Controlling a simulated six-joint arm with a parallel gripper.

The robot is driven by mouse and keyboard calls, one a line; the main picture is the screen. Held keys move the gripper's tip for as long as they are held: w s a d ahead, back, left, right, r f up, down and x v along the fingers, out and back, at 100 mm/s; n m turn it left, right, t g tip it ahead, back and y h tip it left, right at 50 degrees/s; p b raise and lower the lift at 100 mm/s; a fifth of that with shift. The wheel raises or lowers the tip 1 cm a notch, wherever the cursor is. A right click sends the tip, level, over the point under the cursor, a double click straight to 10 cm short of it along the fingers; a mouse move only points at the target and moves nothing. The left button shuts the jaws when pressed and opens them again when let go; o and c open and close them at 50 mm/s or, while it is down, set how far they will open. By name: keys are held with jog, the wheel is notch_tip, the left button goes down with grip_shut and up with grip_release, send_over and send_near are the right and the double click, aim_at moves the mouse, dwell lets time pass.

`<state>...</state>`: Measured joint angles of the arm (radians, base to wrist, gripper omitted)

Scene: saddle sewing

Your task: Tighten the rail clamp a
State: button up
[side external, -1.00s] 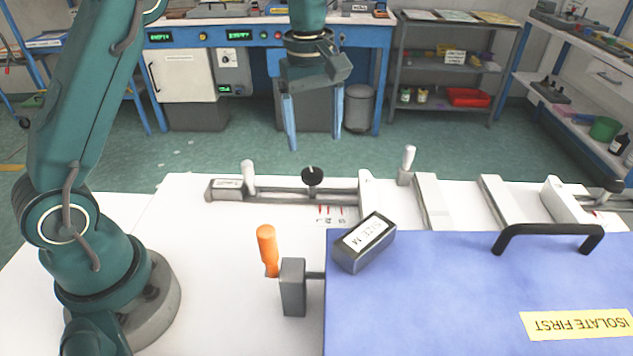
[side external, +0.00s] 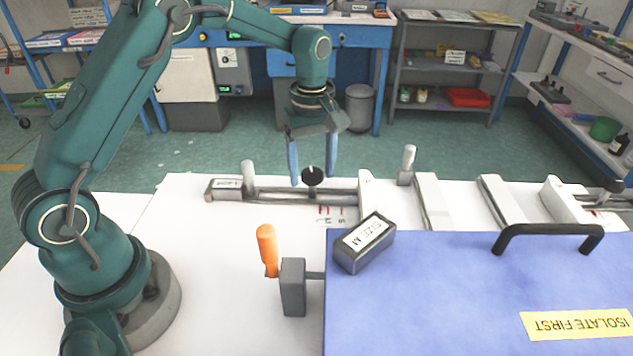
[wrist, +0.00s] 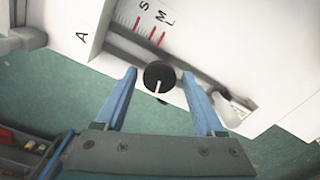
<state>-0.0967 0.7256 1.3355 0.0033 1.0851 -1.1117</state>
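The clamp knob (side external: 312,177) is a black disc on the grey rail (side external: 285,193) at the table's far edge. In the wrist view the knob (wrist: 158,77) carries a white line, and the letter A is printed on the white surface nearby. My gripper (side external: 313,180) is open, with its two blue fingers pointing down at the knob. In the wrist view the fingertips (wrist: 160,73) appear on either side of the knob, with gaps showing. I cannot tell how far down around it they reach. Nothing is held.
White levers stand left (side external: 248,177) and right (side external: 408,165) of the knob. Red S, M, L scale marks (wrist: 150,30) lie beside the rail. Nearer are an orange handle (side external: 267,248), a grey SIZE M block (side external: 362,247) and a blue panel (side external: 450,290) with a black handle (side external: 550,232).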

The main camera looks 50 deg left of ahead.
grip_shut()
jog(key=m, duration=1.5)
jog(key=shift+m, duration=0.4)
jog(key=shift+a+m, duration=0.1)
jog(key=shift+m, duration=2.1)
